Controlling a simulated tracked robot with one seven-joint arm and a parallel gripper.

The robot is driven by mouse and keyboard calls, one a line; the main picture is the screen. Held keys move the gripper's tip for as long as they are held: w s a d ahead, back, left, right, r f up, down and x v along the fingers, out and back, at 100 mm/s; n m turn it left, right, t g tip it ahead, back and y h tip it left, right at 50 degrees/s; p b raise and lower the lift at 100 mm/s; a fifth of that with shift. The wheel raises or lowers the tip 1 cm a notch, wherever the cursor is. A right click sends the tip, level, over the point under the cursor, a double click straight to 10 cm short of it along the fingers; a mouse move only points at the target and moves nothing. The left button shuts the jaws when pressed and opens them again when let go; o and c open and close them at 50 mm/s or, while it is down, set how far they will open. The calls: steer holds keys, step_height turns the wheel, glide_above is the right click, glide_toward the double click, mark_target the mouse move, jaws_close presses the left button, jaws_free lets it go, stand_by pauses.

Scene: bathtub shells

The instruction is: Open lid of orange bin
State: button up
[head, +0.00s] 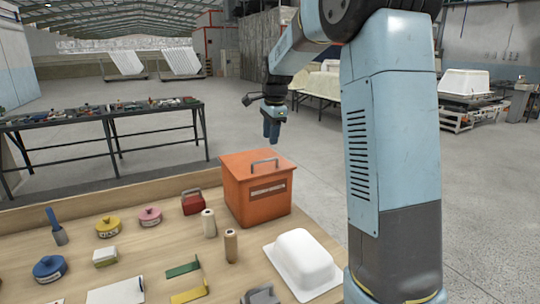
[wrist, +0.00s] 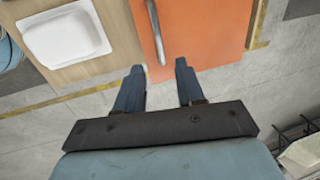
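An orange bin (head: 257,198) stands on the wooden table at its back right corner.
Several tins and tools cover the table's left part. A dark workbench (head: 105,115) stands behind.

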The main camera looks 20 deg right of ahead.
mark_target(269, 160)
steer(key=f, duration=0.2)
steer(key=w+f, duration=0.1)
steer(key=f, duration=0.5)
steer(key=shift+w+a+f, duration=0.1)
steer(key=shift+w+a, duration=0.05)
steer(key=shift+w, duration=0.15)
jaws_close()
stand_by(0.3)
